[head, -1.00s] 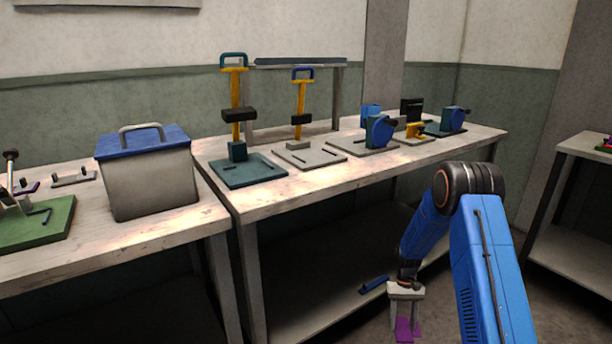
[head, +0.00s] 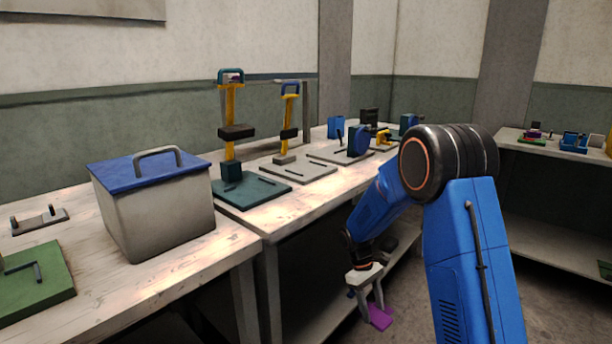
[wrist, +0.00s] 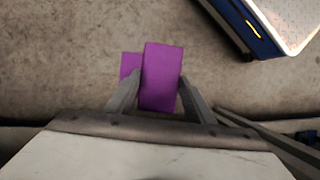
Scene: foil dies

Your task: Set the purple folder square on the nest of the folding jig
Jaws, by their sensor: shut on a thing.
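My gripper (head: 375,308) hangs low in front of the long bench, below the level of its top. It is shut on the purple folder (head: 381,319), which shows below the fingers. In the wrist view the folder (wrist: 161,77) is held between the two fingers (wrist: 157,88) as a larger purple panel, with a smaller purple part beside it on the left. Bare floor lies beneath it. I cannot tell which of the fixtures in view is the folding jig, and no nest can be made out.
A grey bin with a blue lid (head: 152,210) and a green plate (head: 35,285) stand on the left bench. Teal (head: 250,195) and grey (head: 298,172) press bases stand on the long bench (head: 225,228). A far-right table (head: 515,145) holds small coloured fixtures. Floor is open at right.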

